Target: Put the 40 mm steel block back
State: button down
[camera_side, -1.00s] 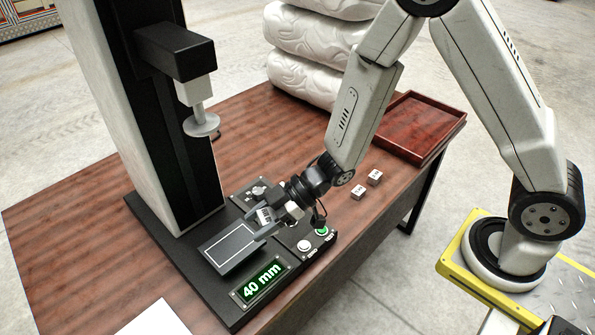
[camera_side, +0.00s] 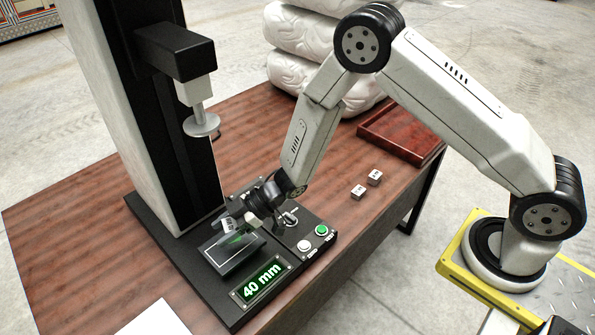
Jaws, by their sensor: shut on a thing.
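My gripper (camera_side: 240,234) is over the dark plate (camera_side: 225,259) with a pale outline at the foot of the tall column machine. It is shut on a small light steel block (camera_side: 226,224) with dark marks. The fingers partly hide the block, and I cannot read its size. I cannot tell whether the block touches the plate. Two more small steel blocks, one nearer (camera_side: 358,192) and one farther back (camera_side: 375,177), stand on the wooden table to the right. Their labels are too small to read.
The machine's round presser (camera_side: 201,125) hangs above the plate. A green display (camera_side: 263,282) reads 40 mm. A white button (camera_side: 304,246) and a green button (camera_side: 321,230) sit beside it. A red-brown tray (camera_side: 398,136) and stacked white cushions (camera_side: 310,45) are at the back.

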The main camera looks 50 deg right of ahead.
jog(key=shift+w+a+f, duration=0.25)
jog(key=shift+w+f, duration=0.25)
jog(key=shift+f, duration=1.45)
jog(key=shift+f, duration=0.2)
jog(key=shift+c, duration=0.4)
grip_release()
jog(key=shift+v, duration=3.9)
jog(key=shift+f, duration=0.1)
